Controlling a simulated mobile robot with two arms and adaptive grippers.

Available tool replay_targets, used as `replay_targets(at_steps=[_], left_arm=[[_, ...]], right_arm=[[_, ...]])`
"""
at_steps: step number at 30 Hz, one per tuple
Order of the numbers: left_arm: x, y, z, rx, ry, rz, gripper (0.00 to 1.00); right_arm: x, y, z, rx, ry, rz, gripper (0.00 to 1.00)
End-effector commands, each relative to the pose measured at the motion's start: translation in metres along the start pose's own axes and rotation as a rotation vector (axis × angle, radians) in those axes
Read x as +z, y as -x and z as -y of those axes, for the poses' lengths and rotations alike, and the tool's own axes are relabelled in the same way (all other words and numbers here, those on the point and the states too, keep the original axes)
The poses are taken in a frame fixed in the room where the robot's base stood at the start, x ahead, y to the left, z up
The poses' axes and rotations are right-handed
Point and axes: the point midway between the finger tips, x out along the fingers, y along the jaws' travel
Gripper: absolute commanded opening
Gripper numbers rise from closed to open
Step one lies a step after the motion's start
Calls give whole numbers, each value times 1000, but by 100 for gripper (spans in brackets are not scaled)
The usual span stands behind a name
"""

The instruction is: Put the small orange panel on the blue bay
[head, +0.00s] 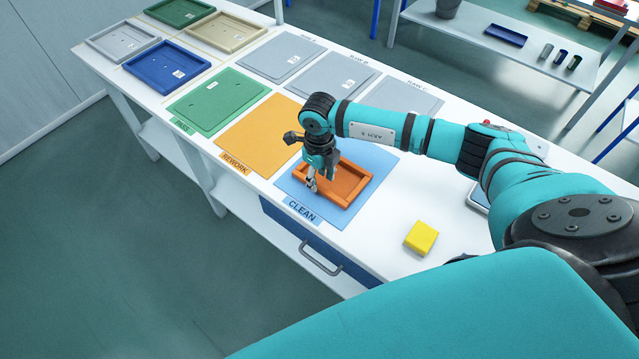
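The small orange panel (354,197), a shallow tray shape with raised rims, is over the blue bay (382,160) marked CLEAN. It looks flat on the bay, with blue showing around it. My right gripper (314,184) points down at the panel's left rim, with its fingertips at or touching that rim. The gripper hides part of the panel's left side. I cannot tell whether the fingers are closed on the rim. My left gripper is not in view.
An orange REWORK bay (262,137) is bare beside the blue bay. A green panel (217,101) covers the PASS bay. Grey panels (282,58) lie behind. A yellow block (421,238) sits at the front right. Several coloured trays (168,68) are at the far left.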

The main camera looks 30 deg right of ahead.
Motion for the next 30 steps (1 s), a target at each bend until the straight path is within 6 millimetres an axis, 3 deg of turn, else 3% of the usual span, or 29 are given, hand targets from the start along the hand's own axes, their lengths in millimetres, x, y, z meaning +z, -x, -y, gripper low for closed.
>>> replay_targets(at_steps=[6,12,18,30], left_arm=[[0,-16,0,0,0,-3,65],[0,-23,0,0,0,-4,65],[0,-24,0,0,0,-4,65],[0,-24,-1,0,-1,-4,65]], right_arm=[[1,47,1,-3,2,6,39],[1,77,0,-1,1,4,39],[0,88,0,-1,0,2,39],[0,88,0,0,0,1,39]])
